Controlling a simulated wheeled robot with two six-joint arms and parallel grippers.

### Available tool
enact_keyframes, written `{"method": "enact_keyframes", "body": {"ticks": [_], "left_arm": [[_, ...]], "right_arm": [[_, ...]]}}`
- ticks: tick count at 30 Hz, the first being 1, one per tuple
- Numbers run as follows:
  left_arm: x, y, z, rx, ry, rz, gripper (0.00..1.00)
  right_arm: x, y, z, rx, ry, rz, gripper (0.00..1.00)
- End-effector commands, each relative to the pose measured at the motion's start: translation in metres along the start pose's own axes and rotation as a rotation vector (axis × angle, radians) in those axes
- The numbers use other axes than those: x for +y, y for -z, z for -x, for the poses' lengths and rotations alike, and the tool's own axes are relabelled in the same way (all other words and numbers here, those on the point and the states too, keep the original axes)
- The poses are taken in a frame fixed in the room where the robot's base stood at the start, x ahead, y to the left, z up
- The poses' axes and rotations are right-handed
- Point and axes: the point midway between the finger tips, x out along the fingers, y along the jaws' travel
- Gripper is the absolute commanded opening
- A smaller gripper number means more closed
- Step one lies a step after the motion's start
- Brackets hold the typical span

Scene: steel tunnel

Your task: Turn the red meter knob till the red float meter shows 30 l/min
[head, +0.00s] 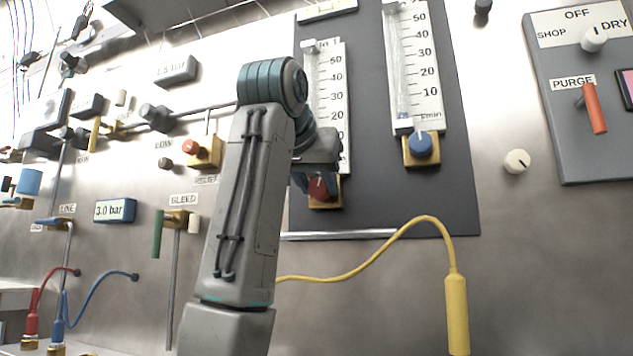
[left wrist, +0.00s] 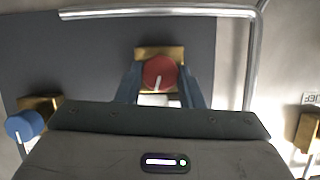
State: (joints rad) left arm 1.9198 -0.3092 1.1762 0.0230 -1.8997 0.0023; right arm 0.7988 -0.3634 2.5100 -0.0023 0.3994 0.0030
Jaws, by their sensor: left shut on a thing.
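The red meter knob (head: 319,187) sits on a brass block below the red float meter (head: 335,95), the left of two meters on a dark panel. My left gripper (head: 308,183) is at the red knob, partly hidden by my own arm. In the left wrist view the red knob (left wrist: 160,73) lies between the two fingers of my left gripper (left wrist: 160,90), which are shut on it. A white pointer line shows on the knob. My arm covers part of the red meter's scale, and I cannot make out its float. My right gripper is not in view.
The blue knob (head: 420,144) and its meter (head: 413,60) are close to the right. A yellow cable (head: 380,248) with a yellow handle (head: 456,315) hangs below the panel. A grey switch box (head: 580,130) is at the far right. Valves and pipes crowd the left.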

Motion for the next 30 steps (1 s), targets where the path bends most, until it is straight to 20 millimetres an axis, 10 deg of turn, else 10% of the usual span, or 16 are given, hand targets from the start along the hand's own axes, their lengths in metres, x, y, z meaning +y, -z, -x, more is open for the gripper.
{"method": "enact_keyframes", "body": {"ticks": [25, 26, 30], "left_arm": [[0.0039, -0.0006, -0.0002, 0.0, 0.172, -0.416, 0.11], [0.0039, -0.0007, -0.0002, 0.0, 0.172, -0.415, 0.4], [0.0039, -0.0007, -0.0002, 0.0, 0.172, -0.415, 0.56]], "right_arm": [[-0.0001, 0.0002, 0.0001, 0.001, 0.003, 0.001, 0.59], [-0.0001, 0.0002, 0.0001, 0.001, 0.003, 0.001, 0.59], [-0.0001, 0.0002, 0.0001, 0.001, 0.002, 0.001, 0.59]]}}
